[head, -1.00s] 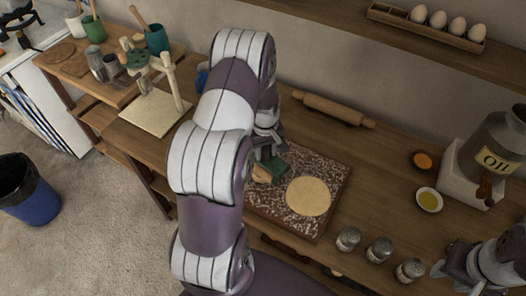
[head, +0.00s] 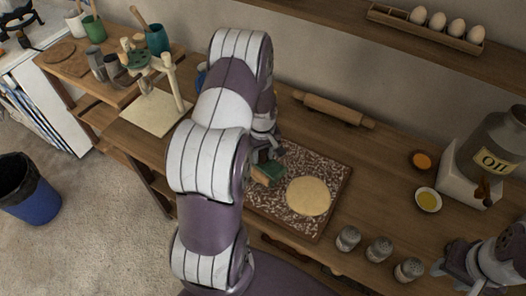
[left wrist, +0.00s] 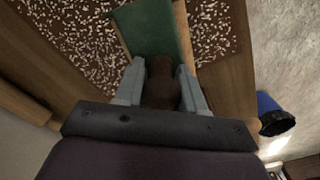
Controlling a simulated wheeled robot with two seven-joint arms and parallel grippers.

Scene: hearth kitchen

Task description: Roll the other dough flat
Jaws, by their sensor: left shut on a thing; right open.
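A flat, round, pale dough (head: 308,196) lies on the right part of the flour-speckled board (head: 335,172). No second dough shows; my left arm covers part of the board's left side. The rolling pin (head: 333,108) lies on the counter behind the board, with no gripper on it. My left gripper (left wrist: 160,85) is shut on the dark brown handle of a green-ended tool (left wrist: 152,28). In the head view the tool (head: 268,170) is over the board's left part, left of the dough; whether it touches the board is unclear. My right gripper (head: 452,272) is open at the lower right.
Several shakers (head: 379,249) stand along the front edge, right of the board. A pale stand (head: 155,112) is at the left. Counter around the rolling pin is clear.

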